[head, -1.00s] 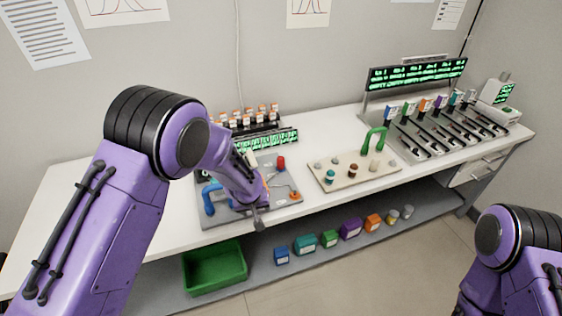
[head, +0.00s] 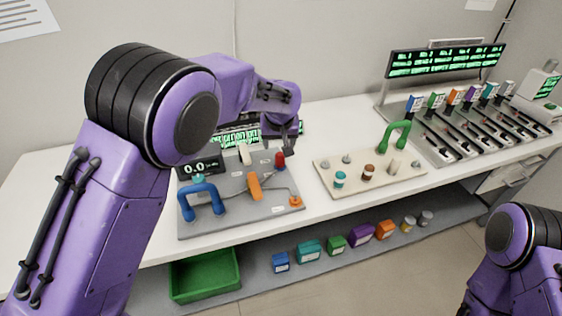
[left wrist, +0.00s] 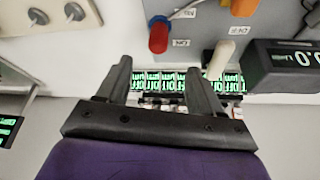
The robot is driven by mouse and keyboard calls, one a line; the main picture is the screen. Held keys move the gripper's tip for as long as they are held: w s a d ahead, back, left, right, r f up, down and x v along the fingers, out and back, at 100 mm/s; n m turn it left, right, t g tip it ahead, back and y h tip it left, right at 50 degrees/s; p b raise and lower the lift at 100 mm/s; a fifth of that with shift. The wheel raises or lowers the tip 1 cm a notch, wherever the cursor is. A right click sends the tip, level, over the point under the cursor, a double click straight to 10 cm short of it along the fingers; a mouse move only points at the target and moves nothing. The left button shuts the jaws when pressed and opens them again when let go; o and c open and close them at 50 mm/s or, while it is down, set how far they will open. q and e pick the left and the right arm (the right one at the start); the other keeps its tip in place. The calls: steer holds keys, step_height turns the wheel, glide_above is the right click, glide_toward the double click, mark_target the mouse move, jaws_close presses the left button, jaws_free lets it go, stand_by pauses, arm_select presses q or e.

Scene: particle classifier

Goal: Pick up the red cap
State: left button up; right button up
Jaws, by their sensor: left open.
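The red cap (head: 280,160) stands upright on the grey panel (head: 230,212), near its back right part. In the left wrist view the red cap (left wrist: 158,36) shows just beyond the fingertips, within the sideways span between them. My left gripper (head: 288,138) is over the back of the panel, close to the cap. In the left wrist view my left gripper (left wrist: 160,78) has its fingers apart with nothing held between them. Of my right arm, only a part shows at the lower right; its gripper is out of view.
On the panel are a blue handle (head: 205,193), an orange lever (head: 255,188), a white lever (head: 245,154) and a small display (head: 200,168). A beige board (head: 350,186) with a green handle (head: 397,134) lies to the right. Green bin (head: 205,275) is below.

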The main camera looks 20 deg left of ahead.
mark_target(280, 154)
arm_select(q)
steer(key=p+x, duration=0.2)
steer(key=x, duration=0.8)
steer(key=shift+w+d+r, duration=0.1)
steer(key=shift+w, duration=0.05)
steer(key=shift+w+f, duration=0.2)
steer(key=shift+f, duration=0.15)
steer(key=shift+r, duration=0.1)
steer(key=c, duration=1.1)
